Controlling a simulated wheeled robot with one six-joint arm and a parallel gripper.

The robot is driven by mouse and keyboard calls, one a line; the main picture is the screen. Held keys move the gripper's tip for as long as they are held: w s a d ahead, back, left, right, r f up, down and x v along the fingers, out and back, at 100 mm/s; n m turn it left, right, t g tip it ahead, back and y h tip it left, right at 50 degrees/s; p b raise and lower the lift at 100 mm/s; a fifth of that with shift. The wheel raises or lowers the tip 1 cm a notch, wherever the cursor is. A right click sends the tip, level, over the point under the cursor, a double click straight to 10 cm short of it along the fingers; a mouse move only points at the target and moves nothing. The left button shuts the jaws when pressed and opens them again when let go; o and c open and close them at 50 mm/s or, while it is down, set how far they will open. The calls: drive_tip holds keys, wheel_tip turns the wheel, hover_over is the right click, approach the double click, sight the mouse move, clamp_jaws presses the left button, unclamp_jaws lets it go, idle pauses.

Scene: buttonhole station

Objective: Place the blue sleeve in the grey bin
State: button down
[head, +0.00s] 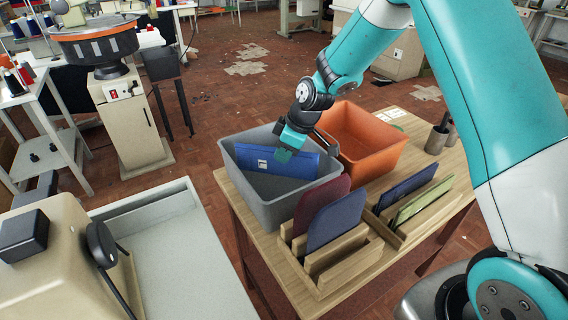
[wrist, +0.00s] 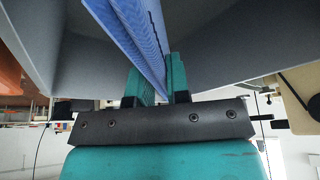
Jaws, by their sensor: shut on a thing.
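The blue sleeve (head: 258,161) is a flat bright-blue piece with a small white label. In the head view it lies within the outline of the grey bin (head: 272,207), between its walls. My gripper (head: 284,152) reaches down over the bin and is shut on the sleeve near its right part. In the wrist view the sleeve (wrist: 125,35) runs up from between my fingertips (wrist: 157,85), with the grey bin's walls (wrist: 225,45) around it. Whether the sleeve touches the bin floor cannot be told.
An orange bin (head: 372,158) stands right behind the grey one. A wooden rack (head: 340,262) in front holds a maroon, a dark blue, a navy and a green piece upright. A dark cup (head: 437,138) stands on the wooden table (head: 452,165) at right. A sewing machine (head: 60,250) is at left.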

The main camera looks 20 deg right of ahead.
sight(278, 175)
drive_tip(key=shift+f, duration=2)
drive_tip(key=shift+f, duration=0.1)
drive_tip(key=c, duration=1.1)
unclamp_jaws()
